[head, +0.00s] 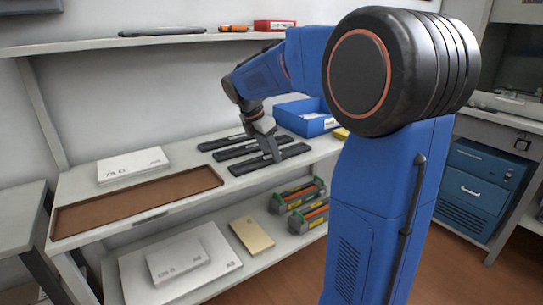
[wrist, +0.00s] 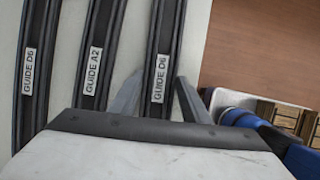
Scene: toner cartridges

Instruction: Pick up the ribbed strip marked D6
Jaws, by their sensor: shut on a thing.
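The front strip (head: 246,166) carries a white label reading GUIDE D6 in the wrist view (wrist: 163,35). My gripper (head: 270,157) is at this strip. In the wrist view my gripper's fingers (wrist: 158,82) stand on either side of it, shut on it. It appears to rest on the shelf still. The middle strip (wrist: 99,35) reads GUIDE A2. The far strip (wrist: 37,30) has a GUIDE label whose last character, 6 or 9, I cannot tell surely.
A blue bin (head: 305,118) stands behind the strips, to the right. A brown tray (head: 85,216) and a white box (head: 133,166) are to the left on the same shelf. Boxes and colored cartridges (head: 308,217) are on the shelf below.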

